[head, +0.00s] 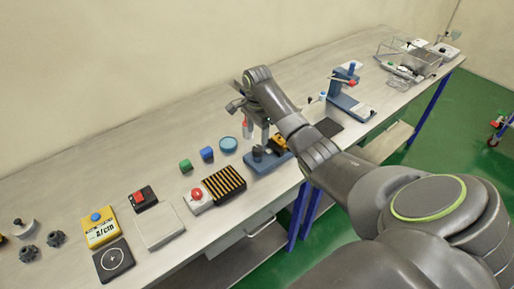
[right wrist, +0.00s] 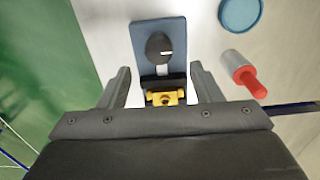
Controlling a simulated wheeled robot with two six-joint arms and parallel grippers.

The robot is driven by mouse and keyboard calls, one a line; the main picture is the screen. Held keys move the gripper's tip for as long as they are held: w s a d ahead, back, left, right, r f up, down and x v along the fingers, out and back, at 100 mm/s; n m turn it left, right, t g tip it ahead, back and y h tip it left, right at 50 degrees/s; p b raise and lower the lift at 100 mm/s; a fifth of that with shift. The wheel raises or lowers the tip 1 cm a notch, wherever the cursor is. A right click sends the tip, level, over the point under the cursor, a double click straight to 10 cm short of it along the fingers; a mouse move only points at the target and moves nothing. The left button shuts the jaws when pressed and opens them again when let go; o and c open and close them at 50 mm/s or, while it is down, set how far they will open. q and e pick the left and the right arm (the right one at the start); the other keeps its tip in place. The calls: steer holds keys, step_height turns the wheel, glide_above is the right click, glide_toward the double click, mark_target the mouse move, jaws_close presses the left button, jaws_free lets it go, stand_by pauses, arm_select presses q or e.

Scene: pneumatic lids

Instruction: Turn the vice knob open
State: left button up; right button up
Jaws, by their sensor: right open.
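The vice has a blue base plate (head: 262,166) near the bench's front edge, with a dark round knob (head: 257,153) at its left end and a yellow and black part (head: 279,144) at its right. In the right wrist view the dark knob (right wrist: 158,46), with a small white mark, sits on the blue plate (right wrist: 145,28). The yellow part (right wrist: 165,98) lies between my fingers. My right gripper (right wrist: 162,86) is open, its two fingers apart on either side of the vice. I cannot tell whether they touch it. My left gripper is in neither view.
A black and yellow striped block (head: 224,184) and a red button box (head: 198,200) lie to the left. A blue stand (head: 346,95) is further right.

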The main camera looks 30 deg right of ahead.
mark_target(258, 148)
step_height(258, 148, down, 8)
steer(key=shift+s+r+p, duration=0.1)
steer(key=shift+r+p, duration=0.15)
steer(key=shift+p, duration=0.15)
steer(key=c, duration=1)
